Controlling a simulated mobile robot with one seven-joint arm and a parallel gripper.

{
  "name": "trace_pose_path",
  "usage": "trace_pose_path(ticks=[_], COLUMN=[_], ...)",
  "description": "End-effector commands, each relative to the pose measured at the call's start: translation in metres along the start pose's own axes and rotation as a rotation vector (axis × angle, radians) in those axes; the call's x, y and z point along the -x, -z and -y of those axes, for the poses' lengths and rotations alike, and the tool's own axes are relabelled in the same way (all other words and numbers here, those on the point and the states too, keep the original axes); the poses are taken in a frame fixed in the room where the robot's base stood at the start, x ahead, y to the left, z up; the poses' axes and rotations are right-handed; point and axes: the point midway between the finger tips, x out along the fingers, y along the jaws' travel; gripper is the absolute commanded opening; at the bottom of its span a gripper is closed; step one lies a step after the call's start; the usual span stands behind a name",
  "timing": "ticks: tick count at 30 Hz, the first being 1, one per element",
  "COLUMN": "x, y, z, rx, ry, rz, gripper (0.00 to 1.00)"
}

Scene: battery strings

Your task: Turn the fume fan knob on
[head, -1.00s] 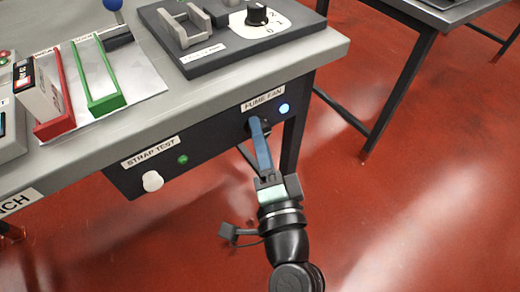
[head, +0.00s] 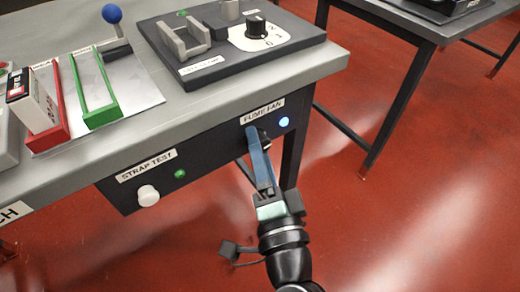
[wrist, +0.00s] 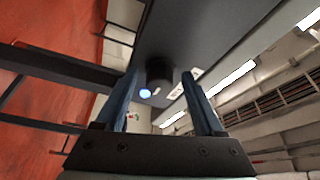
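The fume fan knob is a dark round knob on the front panel (head: 222,146) under the bench top, below the FUME FAN label (head: 263,111). In the head view my gripper (head: 256,132) reaches up to the panel and mostly hides the knob. In the wrist view the knob (wrist: 158,70) shows between the two blue fingers of my gripper (wrist: 161,75), with a gap on each side. The gripper is open; I see no contact. A small pale mark shows by the knob's lower edge. A lit blue lamp (head: 284,122) is right of the knob.
The STRAP TEST white knob (head: 148,195) and green lamp (head: 180,174) are further left on the panel. A black unit with a dial (head: 255,27) stands on the bench (head: 320,62) above. Another table (head: 430,30) is at right. Red floor is free in front.

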Motion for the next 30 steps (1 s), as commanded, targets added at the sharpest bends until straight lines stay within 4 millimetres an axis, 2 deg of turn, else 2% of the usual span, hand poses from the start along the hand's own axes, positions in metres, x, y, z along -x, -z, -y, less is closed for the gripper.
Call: trace_pose_path(ticks=[5,10,24,30], x=[0.001,0.014,0.1,0.123], y=[0.0,-0.001,-0.001,-0.001], z=[0.0,-0.002,-0.004,-0.003], rx=[-0.001,-0.003,-0.001,-0.001], ry=[0.0,-0.002,-0.004,-0.002], rz=[0.0,0.0,0.0,0.0], gripper=[0.7,0.7,0.7,0.7])
